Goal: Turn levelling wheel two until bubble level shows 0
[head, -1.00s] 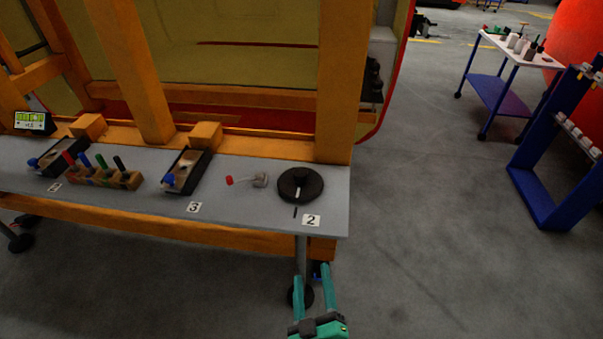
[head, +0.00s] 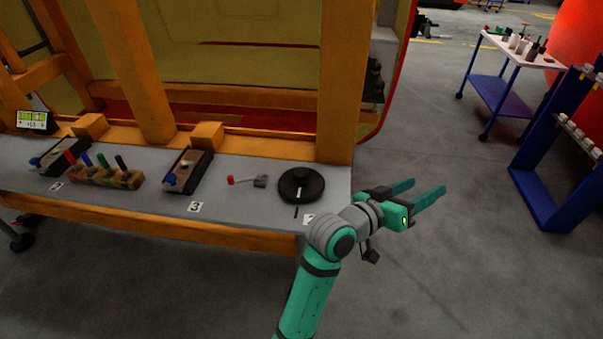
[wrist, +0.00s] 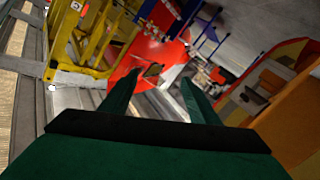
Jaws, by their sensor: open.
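Levelling wheel two is the round black wheel (head: 301,185) with a white mark, on the right end of the grey bench in the head view. Its number label (head: 308,219) is partly hidden by my arm. The bubble level display (head: 31,120) stands at the far left of the bench; its screen is lit green, with digits too small to read surely. My gripper (head: 428,193) is open and empty, to the right of the wheel and past the bench's end, pointing right. In the wrist view my gripper (wrist: 158,98) has its fingers apart with nothing between them.
On the bench (head: 250,215) are a red-tipped lever (head: 246,181), a black clamp-like device (head: 187,170) by label 3, and a wooden block with coloured handles (head: 105,173). An orange post (head: 340,80) rises behind the wheel. A blue rack (head: 540,170) stands right; floor between is clear.

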